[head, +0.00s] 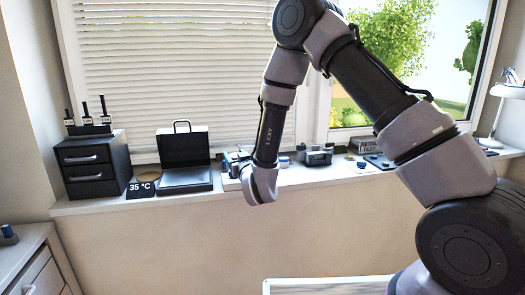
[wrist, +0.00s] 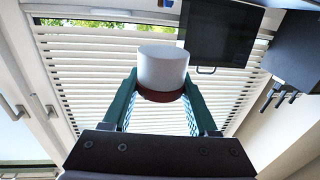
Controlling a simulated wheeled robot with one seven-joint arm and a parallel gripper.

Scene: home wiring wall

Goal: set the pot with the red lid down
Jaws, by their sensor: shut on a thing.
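The pot with the red lid (wrist: 163,68) shows in the wrist view as a pale cylinder with a dark red band at the end nearer my palm. My gripper (wrist: 163,85) is shut on it, one green finger on each side. The wrist picture appears upside down, with the sill items at its top. In the head view my wrist hangs in front of the windowsill (head: 330,178), left of the middle. The held pot cannot be made out there, and I cannot tell its height above the sill.
On the sill stand a black drawer unit (head: 93,165) with tools on top, a 35 °C sign (head: 141,188), an open black case (head: 184,165), a small blue-lidded pot (head: 284,162) and a dark device (head: 316,155). Blinds (head: 180,70) hang behind.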

